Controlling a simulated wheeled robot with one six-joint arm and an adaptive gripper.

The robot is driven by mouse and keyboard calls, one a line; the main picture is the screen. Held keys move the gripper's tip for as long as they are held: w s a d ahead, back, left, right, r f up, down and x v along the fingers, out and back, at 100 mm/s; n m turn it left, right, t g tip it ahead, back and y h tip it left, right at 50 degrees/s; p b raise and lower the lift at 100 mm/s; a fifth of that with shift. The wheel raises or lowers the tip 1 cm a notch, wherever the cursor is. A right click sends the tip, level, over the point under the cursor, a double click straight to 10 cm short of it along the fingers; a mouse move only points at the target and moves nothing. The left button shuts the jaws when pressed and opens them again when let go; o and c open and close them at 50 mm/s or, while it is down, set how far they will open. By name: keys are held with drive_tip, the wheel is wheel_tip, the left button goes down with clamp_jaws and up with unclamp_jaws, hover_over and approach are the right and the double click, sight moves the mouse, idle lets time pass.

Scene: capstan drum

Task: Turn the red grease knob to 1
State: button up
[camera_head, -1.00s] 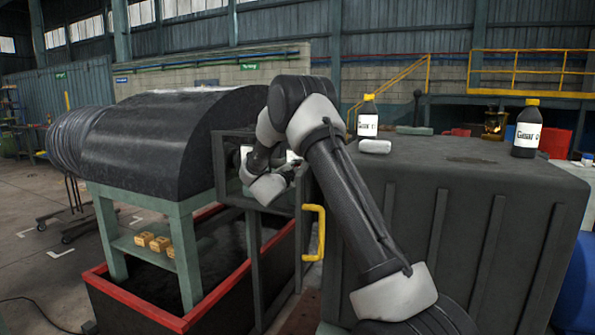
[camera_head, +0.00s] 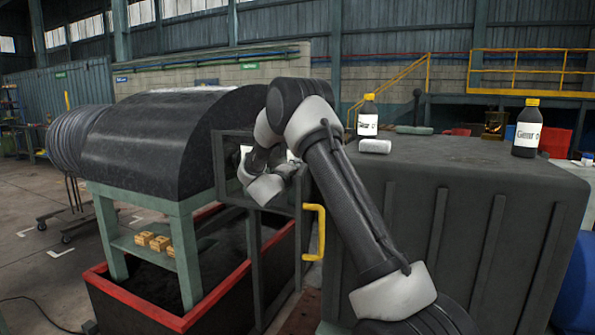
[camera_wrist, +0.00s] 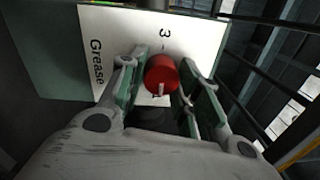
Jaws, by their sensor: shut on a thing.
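The red grease knob (camera_wrist: 162,73) stands out from a white panel (camera_wrist: 105,45) in the wrist view. A white mark on the knob points towards the bottom of the picture. The panel carries the word "Grease" at left and a "3" above the knob; marking below the knob is mostly hidden. My gripper (camera_wrist: 163,80) has its green-grey fingers on both sides of the knob and is shut on it. In the head view my arm's wrist is at the dark frame beside the drum, and the knob and fingers cannot be made out.
A yellow handle (camera_head: 314,232) is on the dark frame (camera_head: 256,260) below my wrist. The black drum cover (camera_head: 170,140) is at left on a green stand. Two bottles (camera_head: 368,118) (camera_head: 526,130) and a light roll (camera_head: 375,146) rest on the grey cabinet (camera_head: 470,190).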

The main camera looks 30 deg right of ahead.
drive_tip(key=shift+f, duration=0.15)
idle(0.3)
drive_tip(key=o, duration=1)
drive_tip(key=shift+a, duration=0.1)
drive_tip(key=v, duration=1.2)
